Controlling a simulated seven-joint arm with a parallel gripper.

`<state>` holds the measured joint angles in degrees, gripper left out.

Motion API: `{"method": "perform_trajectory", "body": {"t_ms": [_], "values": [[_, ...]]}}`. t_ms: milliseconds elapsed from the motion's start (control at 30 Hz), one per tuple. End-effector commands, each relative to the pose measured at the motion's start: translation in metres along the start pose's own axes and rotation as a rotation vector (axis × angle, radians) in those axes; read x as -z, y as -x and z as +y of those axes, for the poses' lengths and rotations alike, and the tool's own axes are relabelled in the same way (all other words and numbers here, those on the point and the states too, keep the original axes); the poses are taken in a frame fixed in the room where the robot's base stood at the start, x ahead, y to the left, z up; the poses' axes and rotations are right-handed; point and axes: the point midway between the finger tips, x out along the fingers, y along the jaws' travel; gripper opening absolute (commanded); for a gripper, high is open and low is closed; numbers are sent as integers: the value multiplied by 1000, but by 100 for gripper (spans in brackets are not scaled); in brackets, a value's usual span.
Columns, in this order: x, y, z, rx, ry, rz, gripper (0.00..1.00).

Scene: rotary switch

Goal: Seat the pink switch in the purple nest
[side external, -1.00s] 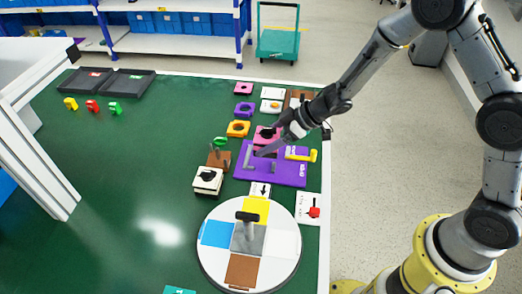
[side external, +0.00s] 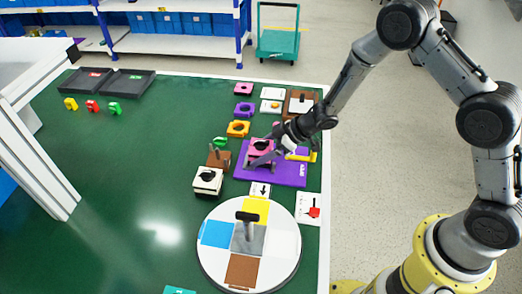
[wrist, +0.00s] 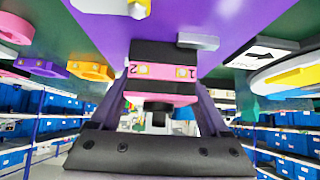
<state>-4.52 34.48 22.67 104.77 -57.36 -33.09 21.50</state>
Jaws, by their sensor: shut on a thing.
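The pink switch (side external: 258,145) has a dark round top and sits over the back part of the purple nest (side external: 291,177). In the wrist view the pink switch (wrist: 162,72) shows the marks 2 and 1 between my fingers, against the purple nest (wrist: 155,22). My gripper (side external: 264,158) is shut on the pink switch, reaching in from the right. The fingers also show in the wrist view (wrist: 160,95). I cannot tell whether the switch is resting in the nest or held just above it, since its underside is hidden.
A yellow handle (side external: 312,157) lies at the nest's right edge. A brown block (side external: 219,159) and a white switch box (side external: 208,181) stand to the left. A round turntable (side external: 285,245) is in front. Orange (side external: 238,129) and purple (side external: 244,110) pieces stand behind.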

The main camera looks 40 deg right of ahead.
Motion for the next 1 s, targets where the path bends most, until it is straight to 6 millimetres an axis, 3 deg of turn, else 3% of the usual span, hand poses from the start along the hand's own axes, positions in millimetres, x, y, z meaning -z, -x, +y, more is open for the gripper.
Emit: {"method": "perform_trajectory", "body": {"t_ms": [167, 200, 300, 567, 1000], "values": [[-6, -5, 0, 0, -2, -5, 14], [-7, -6, 0, 0, -3, -7, 81], [-8, -6, -1, 0, -4, -10, 99], [0, 1, 0, -1, -2, -10, 100], [2, 91, 1, -4, -2, -3, 100]]}}
